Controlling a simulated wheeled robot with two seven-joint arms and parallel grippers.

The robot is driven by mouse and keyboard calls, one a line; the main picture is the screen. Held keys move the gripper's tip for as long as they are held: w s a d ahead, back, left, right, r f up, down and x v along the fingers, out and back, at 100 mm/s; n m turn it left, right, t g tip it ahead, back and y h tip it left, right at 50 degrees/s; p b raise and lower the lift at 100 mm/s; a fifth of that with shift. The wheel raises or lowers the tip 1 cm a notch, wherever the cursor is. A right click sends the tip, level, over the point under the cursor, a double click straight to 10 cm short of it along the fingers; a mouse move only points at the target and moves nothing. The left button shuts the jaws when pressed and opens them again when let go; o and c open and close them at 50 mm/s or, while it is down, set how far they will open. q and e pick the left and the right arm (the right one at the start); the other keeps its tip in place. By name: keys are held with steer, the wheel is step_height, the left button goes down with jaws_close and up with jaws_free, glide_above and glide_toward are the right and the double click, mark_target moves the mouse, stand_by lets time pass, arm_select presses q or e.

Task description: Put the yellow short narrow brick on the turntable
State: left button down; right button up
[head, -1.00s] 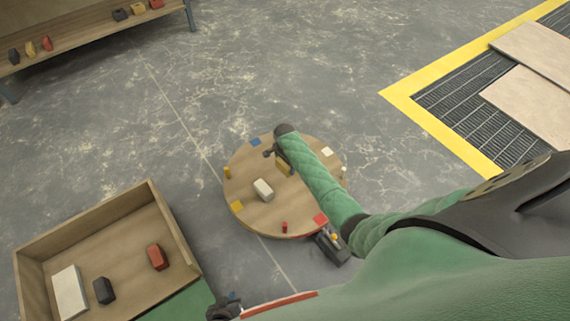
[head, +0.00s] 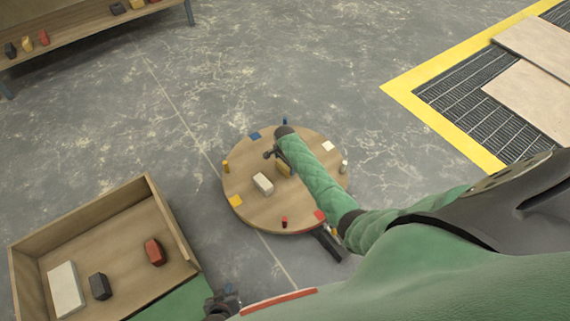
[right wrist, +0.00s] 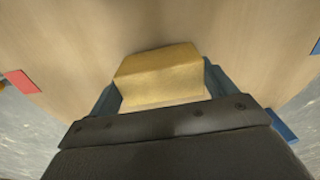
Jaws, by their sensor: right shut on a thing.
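The yellow brick (right wrist: 160,78) is between the fingers of my right gripper (right wrist: 160,90), which is shut on it. In the right wrist view the brick is just over or on the wooden turntable; I cannot tell whether it touches. In the head view the yellow brick (head: 283,169) shows partly beside my right arm, over the round turntable (head: 290,212). My left gripper (head: 222,303) is at the bottom edge of the head view, away from the turntable; its fingers are too small and cut off to tell their state.
A cream brick (head: 263,184) lies on the turntable. Small coloured pegs and patches mark its rim. A wooden tray (head: 185,236) at lower left holds white, black and red bricks. A shelf (head: 95,37) with several bricks is at upper left. Boards (head: 528,108) lie on a grate at right.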

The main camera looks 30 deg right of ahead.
arm_select(q)
steer(key=shift+s+f, duration=0.1)
steer(key=shift+f, duration=0.05)
steer(key=shift+f, duration=0.15)
arm_select(e)
steer(key=shift+f, duration=0.45)
steer(key=o, duration=1.1)
steer(key=shift+o, duration=0.2)
